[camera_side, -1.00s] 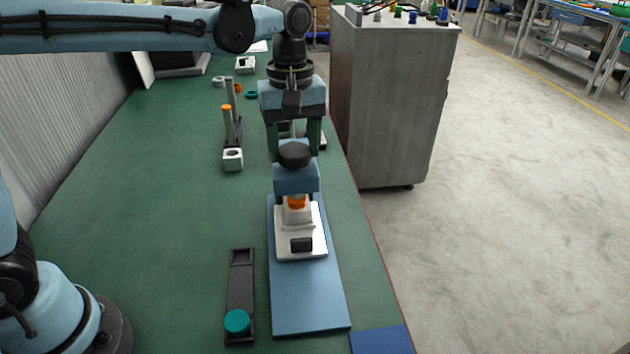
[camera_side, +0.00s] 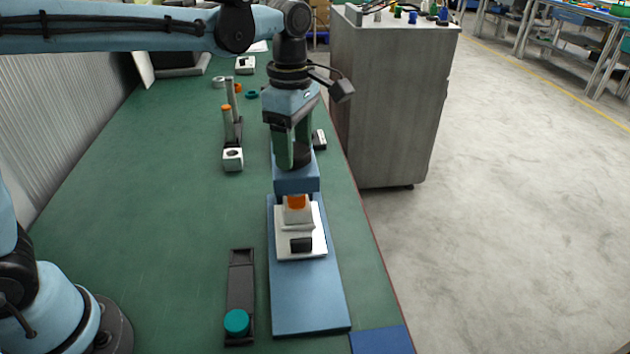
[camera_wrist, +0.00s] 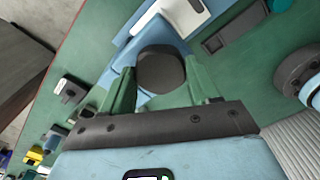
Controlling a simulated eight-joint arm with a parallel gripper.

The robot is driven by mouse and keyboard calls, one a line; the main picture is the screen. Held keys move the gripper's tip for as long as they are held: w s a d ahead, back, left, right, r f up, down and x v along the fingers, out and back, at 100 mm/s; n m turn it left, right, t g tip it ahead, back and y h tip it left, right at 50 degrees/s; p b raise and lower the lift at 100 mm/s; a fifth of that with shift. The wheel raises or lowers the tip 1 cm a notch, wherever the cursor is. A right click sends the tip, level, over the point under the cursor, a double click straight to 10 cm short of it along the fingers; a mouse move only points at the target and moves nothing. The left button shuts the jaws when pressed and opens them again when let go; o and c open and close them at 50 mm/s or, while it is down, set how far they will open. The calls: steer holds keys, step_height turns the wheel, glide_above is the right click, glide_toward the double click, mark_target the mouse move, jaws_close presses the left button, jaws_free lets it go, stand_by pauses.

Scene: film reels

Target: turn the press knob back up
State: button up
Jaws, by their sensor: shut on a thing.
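The press is a blue stand with a long base plate (camera_side: 312,300) and a blue head (camera_side: 296,183) near the table's right edge. Its knob is a round black cap (camera_wrist: 160,70), seen in the wrist view between my two green fingers. My gripper (camera_side: 292,158) points down over the head and is shut on the knob. In the side view the fingers largely hide the knob. I cannot tell whether the head touches the orange part.
A dark narrow tray (camera_side: 240,272) with a teal disc (camera_side: 237,321) lies left of the press. A stand with an orange-tipped post (camera_side: 227,125) and a white block (camera_side: 232,159) stands farther back. A grey cabinet (camera_side: 385,105) is beyond the right edge. The left table is clear.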

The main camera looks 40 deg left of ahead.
mark_target(294, 150)
steer(key=shift+n, duration=0.5)
steer(key=o, duration=1.1)
steer(key=shift+c, duration=0.2)
steer(key=shift+r, duration=0.1)
step_height(294, 150, up, 12)
